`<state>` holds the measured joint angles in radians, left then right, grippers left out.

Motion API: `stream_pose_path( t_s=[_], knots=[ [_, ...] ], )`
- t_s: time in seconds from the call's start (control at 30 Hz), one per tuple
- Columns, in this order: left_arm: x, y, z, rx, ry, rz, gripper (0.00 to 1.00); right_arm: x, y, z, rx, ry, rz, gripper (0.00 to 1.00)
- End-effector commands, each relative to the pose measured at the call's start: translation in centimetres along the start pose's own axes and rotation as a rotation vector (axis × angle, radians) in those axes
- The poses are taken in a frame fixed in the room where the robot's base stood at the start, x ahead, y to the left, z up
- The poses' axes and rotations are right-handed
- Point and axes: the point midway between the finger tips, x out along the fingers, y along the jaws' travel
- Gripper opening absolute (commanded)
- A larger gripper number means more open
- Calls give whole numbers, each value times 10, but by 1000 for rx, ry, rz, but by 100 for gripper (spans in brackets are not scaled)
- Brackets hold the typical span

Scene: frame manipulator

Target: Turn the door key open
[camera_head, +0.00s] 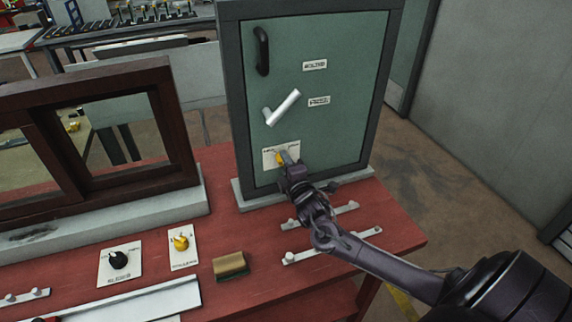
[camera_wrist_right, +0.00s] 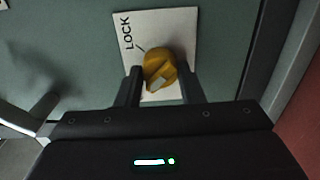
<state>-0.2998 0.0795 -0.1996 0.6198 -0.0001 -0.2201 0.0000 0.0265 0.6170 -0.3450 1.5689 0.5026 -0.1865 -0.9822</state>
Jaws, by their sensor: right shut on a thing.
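The door key is a yellow knob (camera_head: 280,158) on a white label plate (camera_head: 268,157) low on the green cabinet door (camera_head: 346,60). In the right wrist view the yellow knob (camera_wrist_right: 160,70) sits between the two dark fingers of my right gripper (camera_wrist_right: 162,82), and the plate (camera_wrist_right: 150,20) reads "LOCK" on its left side. My right gripper (camera_head: 288,165) is shut on the knob, covering part of it in the head view. The door stands closed in its dark frame. My left gripper is not in view.
A silver lever handle (camera_head: 284,107) and a black pull handle (camera_head: 262,51) are on the door above the knob. A brown window frame (camera_head: 170,125) stands left. Black (camera_head: 118,260) and yellow (camera_head: 181,243) dials, a sponge-like block (camera_head: 231,266) and white rails (camera_head: 330,247) lie on the red table (camera_head: 215,225).

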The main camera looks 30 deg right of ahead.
Motion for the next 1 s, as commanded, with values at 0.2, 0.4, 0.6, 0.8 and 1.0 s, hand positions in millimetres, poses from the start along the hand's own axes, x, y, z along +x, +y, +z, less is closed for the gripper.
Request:
stream_pose_path(
  t_s=[0.2,0.4,0.6,0.8,1.0],
  knots=[
    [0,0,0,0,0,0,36,0,0,0,-1,1,-1,52],
    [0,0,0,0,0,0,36,0,0,0,0,0,-1,56],
    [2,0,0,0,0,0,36,-6,-2,0,-1,1,-1,56],
    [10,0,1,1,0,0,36,-35,-4,0,0,2,-3,56],
    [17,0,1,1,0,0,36,-65,-3,-1,-1,3,-2,56]
  ],
)
